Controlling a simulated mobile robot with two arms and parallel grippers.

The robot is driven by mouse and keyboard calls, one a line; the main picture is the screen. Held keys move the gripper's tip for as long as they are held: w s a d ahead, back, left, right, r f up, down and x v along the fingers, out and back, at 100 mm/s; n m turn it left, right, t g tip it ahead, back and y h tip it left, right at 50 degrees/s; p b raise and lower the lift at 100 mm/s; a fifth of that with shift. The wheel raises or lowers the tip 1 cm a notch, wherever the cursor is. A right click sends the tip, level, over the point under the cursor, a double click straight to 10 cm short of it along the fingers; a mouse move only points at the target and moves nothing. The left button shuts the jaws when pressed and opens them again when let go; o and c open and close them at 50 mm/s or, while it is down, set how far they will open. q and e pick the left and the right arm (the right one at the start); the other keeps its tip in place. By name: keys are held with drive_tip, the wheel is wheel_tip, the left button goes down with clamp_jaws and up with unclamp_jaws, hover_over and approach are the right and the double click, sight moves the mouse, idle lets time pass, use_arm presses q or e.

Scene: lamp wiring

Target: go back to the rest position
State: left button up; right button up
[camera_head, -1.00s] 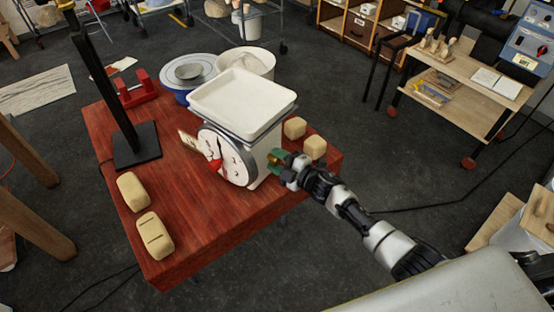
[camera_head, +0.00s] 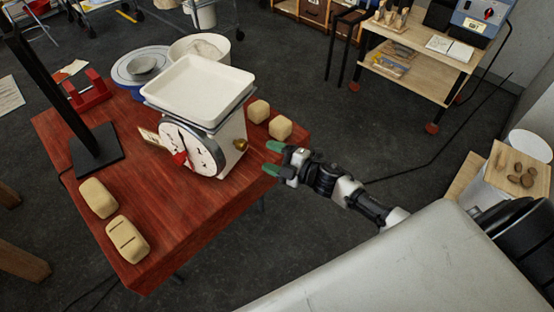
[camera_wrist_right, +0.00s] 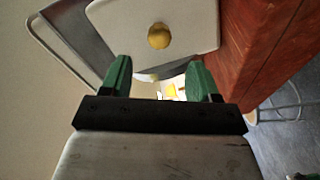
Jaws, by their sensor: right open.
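My right gripper (camera_head: 272,158) is open and empty beside the right edge of the red table, with its green fingertips apart. In the right wrist view its two green fingers (camera_wrist_right: 160,80) are spread with nothing between them. A white kitchen scale (camera_head: 205,150) with a tray on top stands on the table, to the left of the gripper. A brass knob (camera_head: 240,144) sits on its side, a short gap from the fingertips. The knob also shows in the right wrist view (camera_wrist_right: 159,36). My left gripper is not in view.
The red table (camera_head: 190,225) carries two tan blocks (camera_head: 112,217) at the front, two more behind the scale (camera_head: 269,118), and a black stand (camera_head: 95,148). A wooden workbench (camera_head: 415,62) stands at the back right. The dark floor (camera_head: 350,120) between is clear.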

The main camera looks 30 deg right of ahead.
drive_tip(key=shift+v, duration=0.8)
drive_tip(key=s+d+f+m+g+h, duration=0.3)
drive_tip(key=s+f+m, duration=0.35)
drive_tip(key=f, duration=0.65)
drive_tip(key=s+d+f+m+g+h, duration=0.15)
drive_tip(key=s+f+m+h, duration=0.45)
drive_tip(key=f, duration=0.8)
drive_tip(key=s+a+f+m+g, duration=0.1)
drive_tip(key=s+f+g, duration=0.2)
drive_tip(key=s, duration=0.7)
drive_tip(key=s+a+f+m+g, duration=0.2)
drive_tip(key=s+f, duration=0.4)
drive_tip(key=s, duration=0.4)
drive_tip(key=s+a+f+m+g+h, duration=0.1)
drive_tip(key=s+f+g, duration=0.3)
drive_tip(key=s, duration=0.6)
drive_tip(key=shift+s+a+f+m, duration=0.15)
drive_tip(key=shift+s+f+m, duration=0.25)
drive_tip(key=shift+f+m, duration=0.2)
drive_tip(key=shift+f, duration=0.15)
